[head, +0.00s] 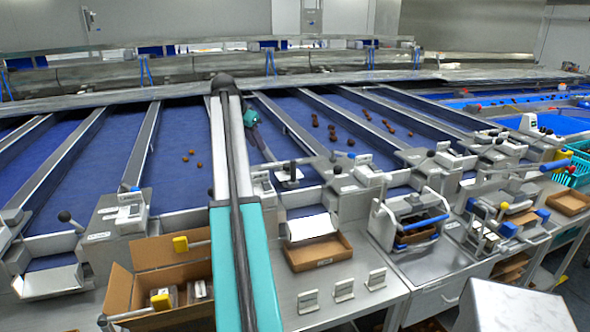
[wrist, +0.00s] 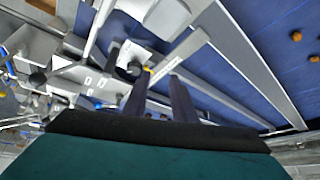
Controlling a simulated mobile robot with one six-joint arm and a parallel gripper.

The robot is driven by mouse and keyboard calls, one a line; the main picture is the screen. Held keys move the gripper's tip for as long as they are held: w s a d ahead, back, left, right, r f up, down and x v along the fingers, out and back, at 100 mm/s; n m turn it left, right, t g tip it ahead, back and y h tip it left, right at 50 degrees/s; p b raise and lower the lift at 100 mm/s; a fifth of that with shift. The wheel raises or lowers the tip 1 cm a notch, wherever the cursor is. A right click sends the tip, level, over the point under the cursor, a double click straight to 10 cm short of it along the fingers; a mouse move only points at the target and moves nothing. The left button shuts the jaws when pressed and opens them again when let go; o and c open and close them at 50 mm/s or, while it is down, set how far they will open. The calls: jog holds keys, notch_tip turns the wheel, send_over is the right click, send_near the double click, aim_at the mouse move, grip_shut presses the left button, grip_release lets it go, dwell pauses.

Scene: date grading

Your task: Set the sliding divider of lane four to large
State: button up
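Blue conveyor lanes (head: 180,155) run side by side between grey metal rails (head: 140,150). Metal blocks with black ball-topped levers stand at their near ends; one black knob (head: 337,169) is right of my arm. I cannot tell which part is the lane four divider, and no size marks are readable. My gripper (wrist: 160,77) has two dark fingers, apart, with nothing seen held between them. A black knob (wrist: 133,70) shows near the left fingertip; I cannot tell if they touch. In the head view my gripper (head: 266,148) hangs over a lane, small and partly hidden by my arm.
An open cardboard box (head: 120,290) stands left of my arm, with a cardboard tray (head: 318,252) to the right. Metal holders (head: 343,290) stand on the near table. Brown dates (head: 190,155) lie on several lanes. Machines with coloured handles (head: 415,222) crowd the right.

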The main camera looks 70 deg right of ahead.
aim_at(296, 180)
jog(key=s+r+m+g+y, duration=0.1)
jog(key=s+r+m+y, duration=0.1)
jog(key=s, duration=0.8)
jog(key=shift+s+d+m, duration=0.15)
jog(key=shift+s+m, duration=0.05)
jog(key=shift+m, duration=0.3)
jog(key=shift+f, duration=0.15)
jog(key=shift+p+x, duration=1.8)
jog(key=shift+x, duration=5)
jog(key=shift+s, duration=0.1)
jog(key=shift+c, duration=0.2)
grip_shut()
